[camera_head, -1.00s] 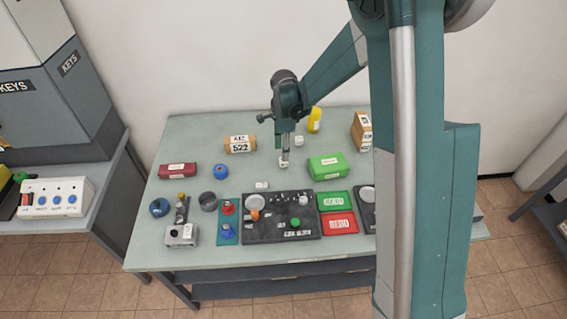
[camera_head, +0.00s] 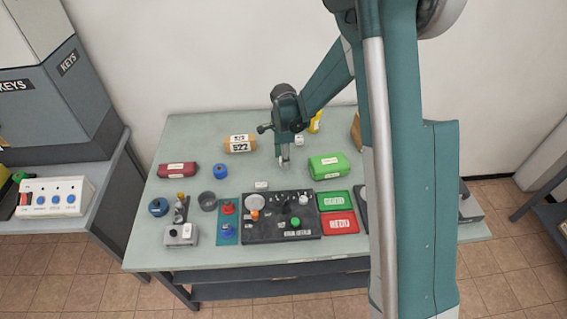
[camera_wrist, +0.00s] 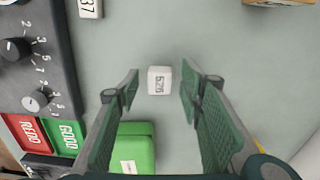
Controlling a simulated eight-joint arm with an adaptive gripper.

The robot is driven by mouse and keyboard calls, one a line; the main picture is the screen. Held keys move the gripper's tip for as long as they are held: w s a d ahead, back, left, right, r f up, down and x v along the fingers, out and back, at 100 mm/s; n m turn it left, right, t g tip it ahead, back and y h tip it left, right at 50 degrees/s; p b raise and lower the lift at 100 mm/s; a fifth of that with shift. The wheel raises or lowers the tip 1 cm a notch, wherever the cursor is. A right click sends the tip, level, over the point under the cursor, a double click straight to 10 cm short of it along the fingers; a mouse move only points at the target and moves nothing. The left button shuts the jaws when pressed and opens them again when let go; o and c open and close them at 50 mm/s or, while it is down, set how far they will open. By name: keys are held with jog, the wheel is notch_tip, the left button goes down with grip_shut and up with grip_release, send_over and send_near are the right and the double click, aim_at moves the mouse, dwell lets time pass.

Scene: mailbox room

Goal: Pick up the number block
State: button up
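A small white number block (camera_wrist: 159,80) with dark printed digits lies on the table, in the gap between the fingertips in the wrist view. In the head view my gripper covers most or all of it. My gripper (camera_wrist: 160,92) is open and empty, pointing down over the block; I see no finger touching it. In the head view my gripper (camera_head: 284,161) is low over the table, left of the green parcel (camera_head: 328,166). A second white block (camera_head: 261,185) lies behind the control panel; it also shows in the wrist view (camera_wrist: 89,8). A third white block (camera_head: 299,141) lies farther back.
The control panel (camera_head: 265,232) is in front, with green and red trays (camera_head: 334,201) beside it. An orange parcel (camera_head: 240,144) and a yellow container (camera_head: 316,122) stand behind. A red parcel (camera_head: 178,170) and a blue item (camera_head: 221,171) are left.

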jog(key=shift+f, duration=0.4)
jog(key=c, duration=0.8)
